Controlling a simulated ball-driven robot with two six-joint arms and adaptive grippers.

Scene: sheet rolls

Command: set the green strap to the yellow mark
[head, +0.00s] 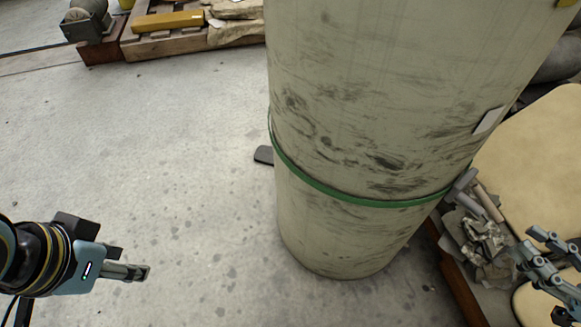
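The green strap (350,199) runs as a thin band around the lower part of a large pale roll (390,100) with dark smudges. The strap's far side is hidden behind the roll. A small yellow patch (566,3) shows on the roll at the top right edge, well above the strap; it is cut off by the picture edge. My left gripper (138,271) is at the lower left, apart from the roll, with nothing seen in it. My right gripper (530,245) is at the right edge, partly cut off, right of the roll. The finger gap of each is unclear.
A dark flat piece (264,155) lies on the floor behind the roll's left edge. Pallets with a yellow bar (168,21) stand at the back left. Clutter and a beige roll end (535,150) crowd the right. The left floor is clear.

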